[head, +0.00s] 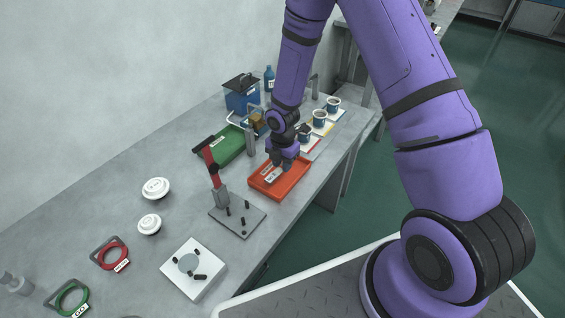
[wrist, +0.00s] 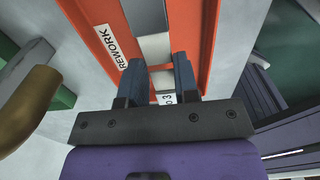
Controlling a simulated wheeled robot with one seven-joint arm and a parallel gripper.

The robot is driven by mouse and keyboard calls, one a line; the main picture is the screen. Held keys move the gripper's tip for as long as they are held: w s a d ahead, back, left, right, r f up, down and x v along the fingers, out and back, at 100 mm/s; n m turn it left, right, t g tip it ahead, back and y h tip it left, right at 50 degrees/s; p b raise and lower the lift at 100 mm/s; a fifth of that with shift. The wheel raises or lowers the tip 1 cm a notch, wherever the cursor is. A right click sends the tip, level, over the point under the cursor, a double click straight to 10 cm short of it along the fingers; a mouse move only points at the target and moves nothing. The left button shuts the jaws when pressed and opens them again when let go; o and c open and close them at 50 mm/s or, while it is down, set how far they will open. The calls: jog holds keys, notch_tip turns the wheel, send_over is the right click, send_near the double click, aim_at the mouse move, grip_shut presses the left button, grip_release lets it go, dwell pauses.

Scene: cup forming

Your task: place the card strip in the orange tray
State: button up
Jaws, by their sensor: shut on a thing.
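The orange tray (head: 290,186) sits on the bench, and in the wrist view the tray (wrist: 100,14) shows a white REWORK label. My gripper (head: 283,163) is low over the tray, pointing down. In the wrist view my gripper (wrist: 159,66) has its two dark fingers shut on the card strip (wrist: 155,47), a narrow grey and white piece running along the tray between its long walls. A pale piece of it also shows in the head view (head: 272,174). Part of the strip is hidden by my gripper, and I cannot tell whether it touches the tray floor.
A green tray (head: 226,146) lies behind and left of the orange tray. A grey plate with a red-handled clamp (head: 238,218) stands in front. Several cups (head: 319,118) stand on coloured mats at the back right. A blue box (head: 241,98) is at the back.

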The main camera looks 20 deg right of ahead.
aim_at(283, 175)
jog(key=shift+f, duration=1.8)
dwell(1.0)
dwell(0.5)
jog(key=o, duration=1.5)
jog(key=shift+c, duration=0.2)
jog(key=shift+r, duration=0.1)
jog(key=shift+r, duration=3.9)
